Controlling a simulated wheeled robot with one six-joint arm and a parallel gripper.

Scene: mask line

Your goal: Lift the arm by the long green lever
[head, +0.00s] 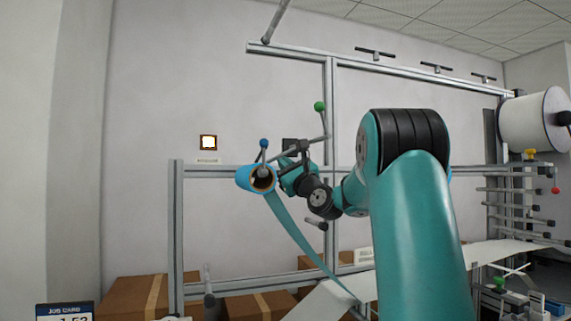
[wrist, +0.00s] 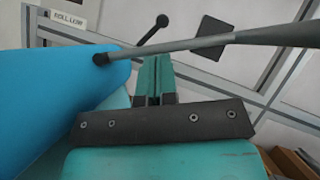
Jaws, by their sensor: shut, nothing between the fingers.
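In the head view a green ball knob (head: 320,106) tops a thin lever that drops to a grey arm (head: 315,140). The arm slants down left toward the blue roll (head: 247,180). My gripper (head: 286,165) is beside the roll, below the arm and the green knob; its tips are partly hidden. In the wrist view my fingers (wrist: 155,78) are shut and empty. A grey bar (wrist: 230,42) crosses just above their tips; I cannot tell if they touch. The green knob is not visible in the wrist view.
A blue knob (head: 263,143) stands over the roll. A blue strip (head: 298,236) runs from the roll down to the white table (head: 350,285). Metal frame posts (head: 176,235) and cardboard boxes (head: 130,296) stand behind. A large white spool (head: 533,122) is at right.

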